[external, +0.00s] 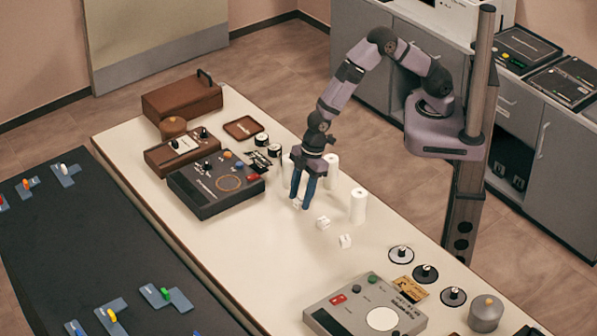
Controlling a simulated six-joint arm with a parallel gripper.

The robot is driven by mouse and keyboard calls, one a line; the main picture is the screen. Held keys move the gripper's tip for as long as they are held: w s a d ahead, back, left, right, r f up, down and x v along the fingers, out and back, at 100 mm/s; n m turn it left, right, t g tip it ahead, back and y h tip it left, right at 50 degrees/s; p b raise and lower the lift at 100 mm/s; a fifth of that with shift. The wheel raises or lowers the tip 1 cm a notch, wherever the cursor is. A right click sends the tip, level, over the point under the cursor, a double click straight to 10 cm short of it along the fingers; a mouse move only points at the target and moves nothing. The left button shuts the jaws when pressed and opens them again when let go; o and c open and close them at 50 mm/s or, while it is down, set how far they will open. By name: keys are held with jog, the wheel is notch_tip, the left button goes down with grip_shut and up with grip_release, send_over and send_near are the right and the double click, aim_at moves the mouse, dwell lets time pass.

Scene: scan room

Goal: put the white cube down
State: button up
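My gripper (303,195) points down over the middle of the white table, with its two blue fingers close together. A small white cube (297,203) shows at the fingertips, partly covered by them; the fingers appear shut on it. I cannot tell whether it touches the table. Two more small white blocks lie on the table to the lower right, one nearer (322,222) and one farther (345,241).
White cylinders stand close by, one right of the gripper (357,205), one behind it (331,171). A dark control box (215,184) is to the left, a grey console (365,310) at the front right. The table (250,240) is clear between them.

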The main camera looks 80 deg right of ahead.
jog(key=shift+d+r, duration=0.1)
jog(key=shift+r, duration=0.65)
jog(key=b+v, duration=0.2)
jog(key=v, duration=0.9)
jog(key=shift+s+f, duration=0.1)
jog(key=s+d+m+h, duration=0.1)
jog(key=s+d+m, duration=0.3)
jog(key=d, duration=1.1)
jog(key=s+d+f+m+g+h, duration=0.1)
jog(key=s+d+m, duration=0.4)
jog(key=s+d, duration=0.7)
jog(key=shift+f+g, duration=0.6)
jog(key=shift+f, duration=0.15)
